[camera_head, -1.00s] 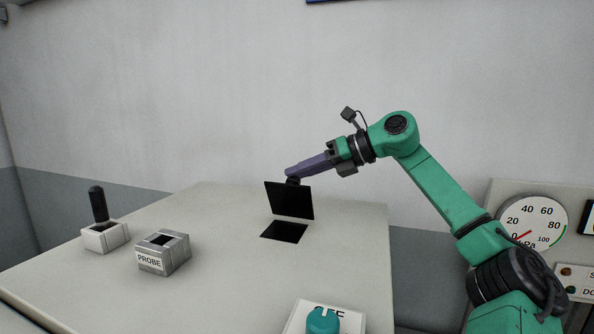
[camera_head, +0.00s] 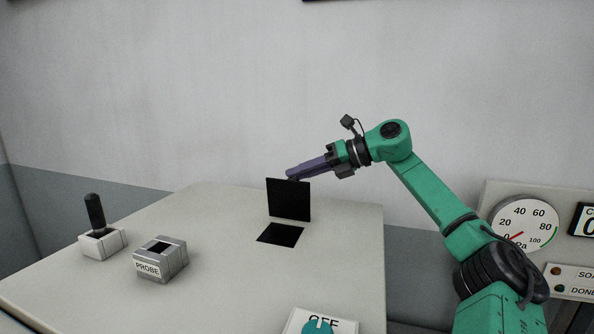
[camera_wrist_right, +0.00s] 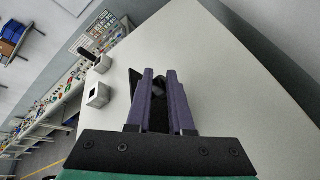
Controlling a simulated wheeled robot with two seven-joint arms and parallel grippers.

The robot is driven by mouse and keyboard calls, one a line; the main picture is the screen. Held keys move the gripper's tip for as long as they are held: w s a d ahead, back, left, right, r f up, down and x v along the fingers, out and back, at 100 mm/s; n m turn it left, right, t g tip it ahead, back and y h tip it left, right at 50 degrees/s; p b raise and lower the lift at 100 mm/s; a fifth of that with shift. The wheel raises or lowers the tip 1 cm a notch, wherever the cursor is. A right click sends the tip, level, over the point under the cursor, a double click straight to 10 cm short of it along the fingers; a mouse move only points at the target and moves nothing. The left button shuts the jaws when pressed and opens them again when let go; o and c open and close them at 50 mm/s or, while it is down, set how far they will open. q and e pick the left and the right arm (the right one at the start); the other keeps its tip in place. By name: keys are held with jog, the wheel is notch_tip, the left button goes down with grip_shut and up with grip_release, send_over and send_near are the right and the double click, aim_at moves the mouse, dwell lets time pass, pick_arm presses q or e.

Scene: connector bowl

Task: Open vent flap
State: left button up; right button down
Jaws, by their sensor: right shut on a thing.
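The vent flap (camera_head: 289,200) is a black square plate standing nearly upright at the back edge of a dark square opening (camera_head: 280,234) in the table top. My right gripper (camera_head: 290,175) has purple fingers and is at the upper back of the flap. In the right wrist view the fingers (camera_wrist_right: 160,78) are shut on a small dark knob (camera_wrist_right: 159,86), and the flap (camera_wrist_right: 134,83) shows behind and beside them. In the head view the flap hides the knob. My left gripper is not in view.
The light table top (camera_head: 210,220) is clear around the opening. A grey PROBE box (camera_head: 160,261) and a white base with a black lever (camera_head: 97,215) stand at the left. A teal knob (camera_head: 317,327) is at the front, and a gauge (camera_head: 524,223) is at the right.

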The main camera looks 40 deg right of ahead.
jog(key=shift+f+g, duration=0.4)
jog(key=shift+f, duration=0.95)
jog(key=c, duration=0.7)
grip_release()
jog(key=shift+o, duration=1)
jog(key=shift+d, duration=0.3)
jog(key=shift+s+a, duration=0.1)
jog(key=b+v, duration=0.2)
jog(key=v, duration=1.2)
jog(key=shift+s+r+b, duration=0.25)
jog(key=shift+r+b, duration=0.1)
jog(key=shift+r, duration=0.15)
